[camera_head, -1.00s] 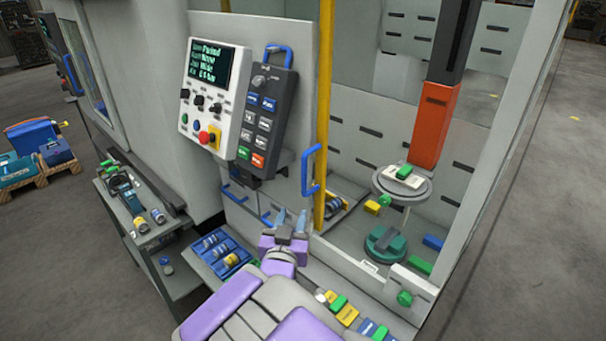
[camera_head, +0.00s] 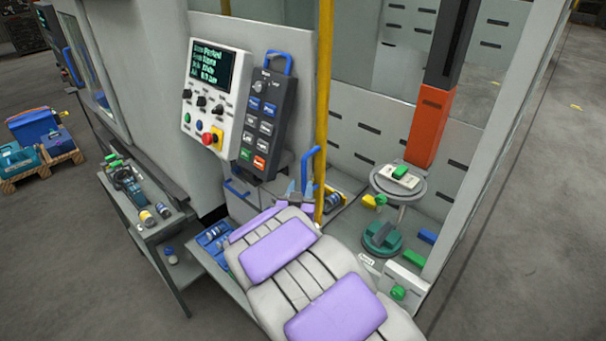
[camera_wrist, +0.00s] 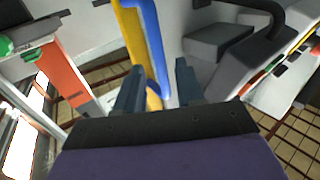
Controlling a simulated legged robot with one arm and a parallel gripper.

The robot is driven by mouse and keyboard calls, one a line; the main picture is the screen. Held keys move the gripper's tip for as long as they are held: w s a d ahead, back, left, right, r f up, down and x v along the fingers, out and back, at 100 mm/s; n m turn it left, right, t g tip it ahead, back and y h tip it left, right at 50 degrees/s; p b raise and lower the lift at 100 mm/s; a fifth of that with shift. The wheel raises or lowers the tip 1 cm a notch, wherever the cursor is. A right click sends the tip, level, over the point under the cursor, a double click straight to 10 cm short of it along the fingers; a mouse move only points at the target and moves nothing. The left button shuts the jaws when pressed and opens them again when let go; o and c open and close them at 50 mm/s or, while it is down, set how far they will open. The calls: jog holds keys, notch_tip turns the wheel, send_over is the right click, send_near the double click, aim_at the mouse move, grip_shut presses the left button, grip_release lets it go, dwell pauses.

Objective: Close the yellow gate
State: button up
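The yellow gate edge (camera_head: 323,100) is a tall upright yellow post at the loader's opening. A blue handle (camera_head: 308,172) stands beside it, low down. In the wrist view the yellow post (camera_wrist: 129,30) and the blue handle (camera_wrist: 152,38) run side by side toward the gap between my fingers. My gripper (camera_head: 298,188) is at the handle's lower part, partly hidden behind my forearm. In the wrist view my gripper (camera_wrist: 158,85) has its two dark fingers apart, with the handle at or between the tips. I cannot tell whether they touch it.
A control panel (camera_head: 213,95) and a dark keypad pendant (camera_head: 265,125) hang left of the gate. An orange gantry column (camera_head: 430,125) stands over a round plate (camera_head: 397,186) inside. A grey side shelf (camera_head: 150,235) is at the left. Open floor lies further left.

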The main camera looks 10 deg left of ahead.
aim_at(303, 179)
jog(key=shift+w+d+p, duration=0.1)
jog(key=shift+w+p, duration=0.45)
jog(key=shift+w, duration=2.15)
grip_shut()
